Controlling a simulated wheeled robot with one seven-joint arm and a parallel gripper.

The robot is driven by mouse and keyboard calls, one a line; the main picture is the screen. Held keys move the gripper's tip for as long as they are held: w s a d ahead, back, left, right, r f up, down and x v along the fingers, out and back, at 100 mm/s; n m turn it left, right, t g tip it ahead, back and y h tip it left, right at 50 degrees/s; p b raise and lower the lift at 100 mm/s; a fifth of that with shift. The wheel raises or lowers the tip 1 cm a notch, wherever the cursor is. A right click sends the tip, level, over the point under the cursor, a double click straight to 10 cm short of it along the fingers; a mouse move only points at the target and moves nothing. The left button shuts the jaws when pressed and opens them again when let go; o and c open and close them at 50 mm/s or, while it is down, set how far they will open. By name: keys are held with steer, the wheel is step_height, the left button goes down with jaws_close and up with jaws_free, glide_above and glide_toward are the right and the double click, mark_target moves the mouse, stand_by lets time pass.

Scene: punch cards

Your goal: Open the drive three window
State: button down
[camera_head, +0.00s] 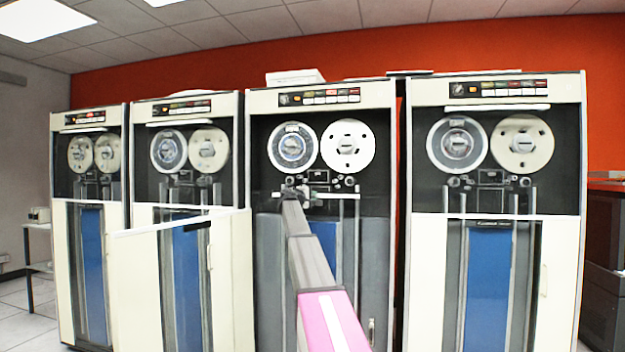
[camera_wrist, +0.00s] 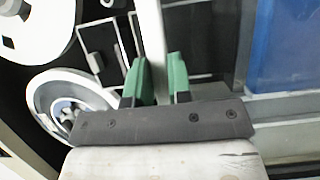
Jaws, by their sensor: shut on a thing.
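The third tape drive from the left (camera_head: 258,150) has two round reels behind its window (camera_head: 322,120). A pale bar (camera_head: 342,196) crosses the lower part of that window, below the reels. My gripper (camera_head: 297,192) reaches up to the left part of this bar. In the wrist view my gripper (camera_wrist: 156,82) has its green fingers on either side of the pale bar (camera_wrist: 151,35) and is shut on it. A reel (camera_wrist: 65,105) shows beside the fingers there.
Other drives stand to the left (camera_head: 143,160) and right (camera_head: 570,150), each with a similar bar high near its control panel. A cream lower door (camera_head: 165,285) stands swung out left of the third drive. A dark cabinet (camera_head: 605,260) stands far right.

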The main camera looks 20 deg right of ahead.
steer(key=shift+f, duration=2.75)
steer(key=c, duration=1)
jaws_free()
steer(key=shift+c, duration=0.2)
steer(key=shift+a, duration=0.1)
steer(key=v, duration=1)
steer(key=shift+s+a, duration=0.2)
